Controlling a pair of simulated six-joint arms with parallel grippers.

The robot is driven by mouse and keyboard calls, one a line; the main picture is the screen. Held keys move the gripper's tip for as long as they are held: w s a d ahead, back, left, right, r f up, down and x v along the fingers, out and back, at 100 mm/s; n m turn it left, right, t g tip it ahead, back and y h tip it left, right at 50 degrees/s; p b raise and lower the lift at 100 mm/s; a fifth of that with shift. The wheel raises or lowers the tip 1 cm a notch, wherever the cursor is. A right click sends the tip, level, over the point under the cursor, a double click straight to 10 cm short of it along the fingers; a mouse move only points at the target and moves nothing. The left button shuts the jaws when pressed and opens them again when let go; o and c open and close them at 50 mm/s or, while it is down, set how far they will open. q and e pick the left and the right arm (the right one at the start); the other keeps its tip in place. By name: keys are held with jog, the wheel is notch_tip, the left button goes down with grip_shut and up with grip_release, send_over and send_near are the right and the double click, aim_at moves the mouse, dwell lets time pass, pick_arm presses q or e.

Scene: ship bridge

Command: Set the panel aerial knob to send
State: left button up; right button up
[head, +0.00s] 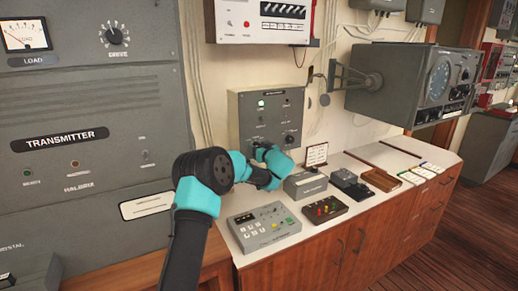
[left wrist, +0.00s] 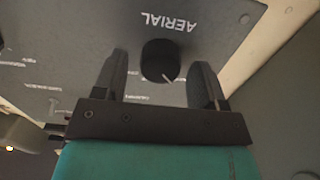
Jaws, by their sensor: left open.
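The grey panel (head: 245,108) is on the wall above the counter. In the left wrist view the black round aerial knob (left wrist: 160,60) shows on the panel (left wrist: 70,25), with the word AERIAL upside down above it. A light pointer mark on the knob points to the lower right of that picture. My left gripper (head: 262,151) is at the panel's lower left, with its fingers (left wrist: 160,75) open on both sides of the knob. I cannot tell if they touch it. In the head view the gripper mostly hides this knob. My right gripper is not in view.
Another knob (head: 289,139) is on the panel's right side. Below, the counter holds a grey button box (head: 263,227), a dark box with coloured knobs (head: 325,209) and a grey box (head: 305,185). The transmitter cabinet (head: 85,105) stands at left, a radar unit (head: 410,88) at right.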

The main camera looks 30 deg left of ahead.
pick_arm(q)
jog(key=shift+c, duration=0.2)
jog(key=c, duration=0.9)
jog(key=shift+o, duration=0.2)
jog(key=shift+m, duration=0.4)
jog(key=shift+w+d+f+m, duration=0.1)
jog(key=shift+f+m, duration=0.05)
jog(key=shift+m, duration=4.15)
jog(key=shift+w+d+f+m, duration=0.1)
jog(key=shift+m, duration=4.2)
